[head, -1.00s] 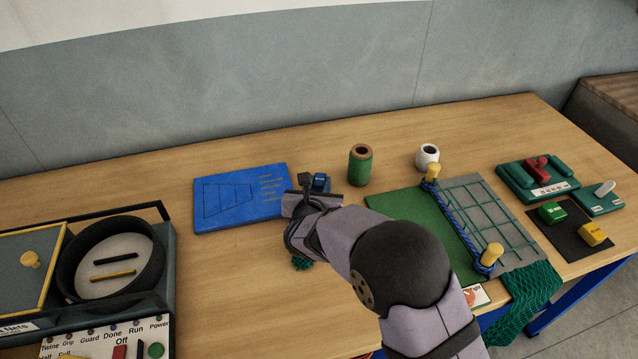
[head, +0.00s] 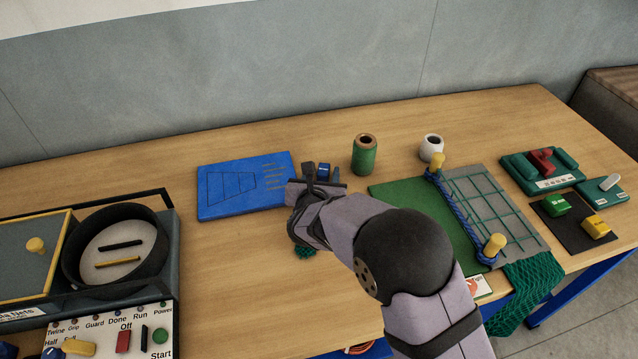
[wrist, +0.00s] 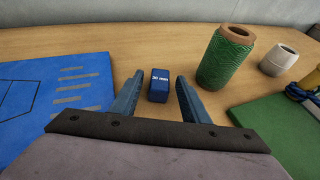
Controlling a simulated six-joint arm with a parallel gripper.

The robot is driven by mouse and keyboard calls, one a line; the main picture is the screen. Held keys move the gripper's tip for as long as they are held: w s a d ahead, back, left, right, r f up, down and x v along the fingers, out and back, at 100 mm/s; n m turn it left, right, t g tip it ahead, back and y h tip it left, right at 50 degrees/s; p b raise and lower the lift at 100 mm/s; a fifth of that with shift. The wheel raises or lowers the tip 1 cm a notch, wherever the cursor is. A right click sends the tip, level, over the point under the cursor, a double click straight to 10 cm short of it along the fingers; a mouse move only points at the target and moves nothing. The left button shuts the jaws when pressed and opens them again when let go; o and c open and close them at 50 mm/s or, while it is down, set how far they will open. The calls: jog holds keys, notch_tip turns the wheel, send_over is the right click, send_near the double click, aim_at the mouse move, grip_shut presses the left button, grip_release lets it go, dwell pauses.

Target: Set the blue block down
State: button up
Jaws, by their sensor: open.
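The blue block (wrist: 158,86) stands on the wooden table between the blue board and the green twine spool, with pale print on its top. In the head view the block (head: 324,171) is partly hidden behind my gripper (head: 318,178). In the wrist view my gripper (wrist: 156,94) is open, with one finger on each side of the block. A gap shows between the block and each finger. Whether the block's base rests flat on the table is hard to see.
A blue board (head: 242,188) lies left of the block. A green twine spool (head: 365,156) and a white cup (head: 431,147) stand to the right. Green and yellow blocks (head: 595,226) sit on a dark mat at far right.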

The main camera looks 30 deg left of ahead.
jog(key=b+v, duration=0.1)
jog(key=v, duration=1.1)
jog(key=shift+b, duration=0.35)
